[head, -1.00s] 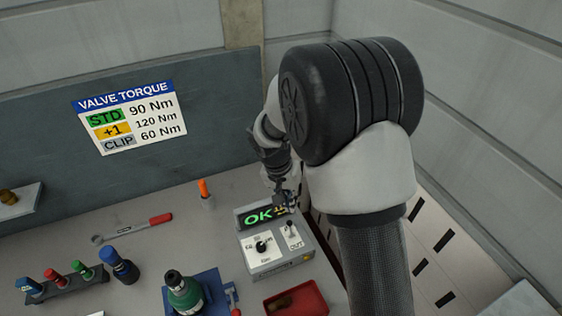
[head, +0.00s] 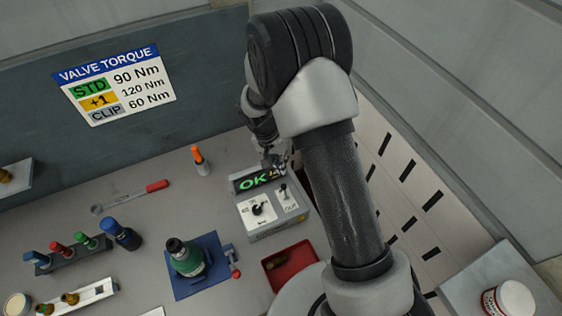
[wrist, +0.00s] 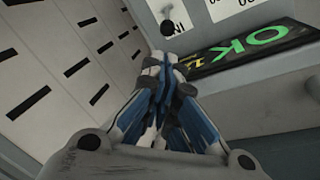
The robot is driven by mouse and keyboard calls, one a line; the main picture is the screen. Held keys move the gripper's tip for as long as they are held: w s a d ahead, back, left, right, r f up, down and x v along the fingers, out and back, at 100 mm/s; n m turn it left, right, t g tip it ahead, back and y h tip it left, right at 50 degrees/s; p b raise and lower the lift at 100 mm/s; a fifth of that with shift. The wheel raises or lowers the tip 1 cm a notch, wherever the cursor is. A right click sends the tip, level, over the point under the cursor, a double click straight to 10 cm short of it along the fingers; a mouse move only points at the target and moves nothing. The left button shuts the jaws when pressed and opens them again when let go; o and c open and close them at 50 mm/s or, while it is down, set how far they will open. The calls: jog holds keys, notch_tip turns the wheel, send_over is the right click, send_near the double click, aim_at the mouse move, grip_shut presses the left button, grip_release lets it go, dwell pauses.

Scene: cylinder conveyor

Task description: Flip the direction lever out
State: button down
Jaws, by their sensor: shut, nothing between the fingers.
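The direction lever (head: 284,190) is a small upright stick with a dark knob on the right of the grey control box (head: 275,230). In the wrist view its dark knob (wrist: 168,28) shows just beyond the fingertips. My gripper (head: 278,163) is at the back right of the box, by the display (head: 254,179) that reads a green OK. In the wrist view my gripper (wrist: 160,75) has its blue-grey fingers together and empty. A small gap seems to lie between tips and knob, but I cannot be sure they are apart.
A rotary knob (head: 257,209) is on the box, left of the lever. A red tray (head: 290,266) sits in front. A green bottle (head: 185,256) on a blue mat and an orange marker (head: 200,161) stand to the left. A slotted pale surface (head: 405,190) lies right.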

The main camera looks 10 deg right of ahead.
aim_at(285, 192)
jog(key=x, duration=0.6)
jog(key=shift+d+f, duration=0.1)
jog(key=shift+f, duration=0.3)
